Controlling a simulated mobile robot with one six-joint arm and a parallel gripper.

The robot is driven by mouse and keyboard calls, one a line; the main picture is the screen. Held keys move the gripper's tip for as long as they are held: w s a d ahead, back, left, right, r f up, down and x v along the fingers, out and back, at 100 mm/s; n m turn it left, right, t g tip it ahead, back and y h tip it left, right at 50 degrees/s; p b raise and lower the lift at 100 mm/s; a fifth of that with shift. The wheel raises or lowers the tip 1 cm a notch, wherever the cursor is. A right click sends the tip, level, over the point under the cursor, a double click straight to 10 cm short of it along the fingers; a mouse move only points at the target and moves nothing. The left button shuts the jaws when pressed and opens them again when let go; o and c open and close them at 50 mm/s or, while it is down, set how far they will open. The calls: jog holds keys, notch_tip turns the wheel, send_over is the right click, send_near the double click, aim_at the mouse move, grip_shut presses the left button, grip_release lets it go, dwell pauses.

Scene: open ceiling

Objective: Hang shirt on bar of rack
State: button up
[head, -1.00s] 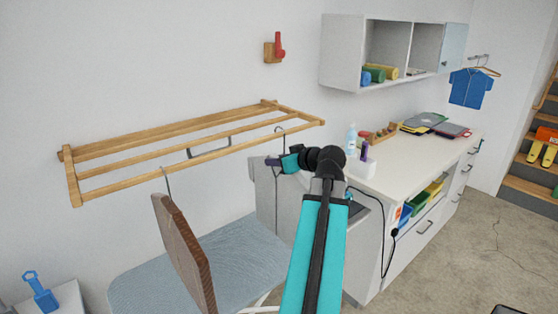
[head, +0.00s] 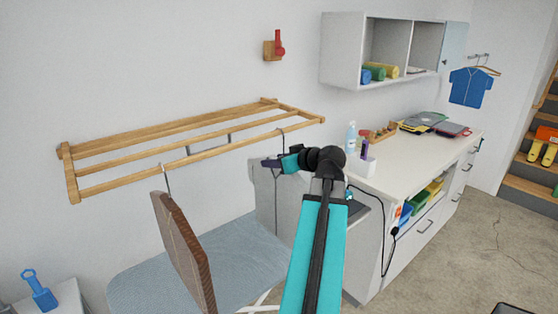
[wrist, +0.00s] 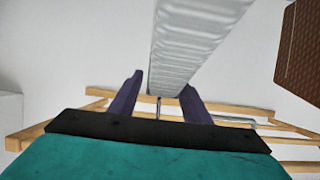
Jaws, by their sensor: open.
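A pale grey ribbed shirt (wrist: 195,45) hangs from a thin hook at the front bar of the wooden rack (head: 190,158). In the head view, this shirt (head: 263,195) shows below the bar's right part, partly behind my arm. My gripper (head: 270,163) is just below the bar beside the hook. In the wrist view, my gripper (wrist: 161,84) is open, with one dark finger on each side of the hook stem (wrist: 158,107). The hook top appears to be over the bar; exact contact is hard to tell. A brown striped garment (head: 184,250) hangs at the rack's left.
A blue ironing board (head: 235,262) stands below the rack. A white counter (head: 425,155) with bottles and trays is to the right, under a wall cabinet (head: 342,50). A blue shirt (head: 470,88) hangs on the far wall.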

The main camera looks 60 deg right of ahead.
jog(key=shift+s, duration=0.1)
jog(key=b+v, duration=0.4)
jog(key=v, duration=0.9)
jog(key=shift+s+a+r, duration=0.15)
jog(key=shift+s, duration=0.15)
dwell(0.4)
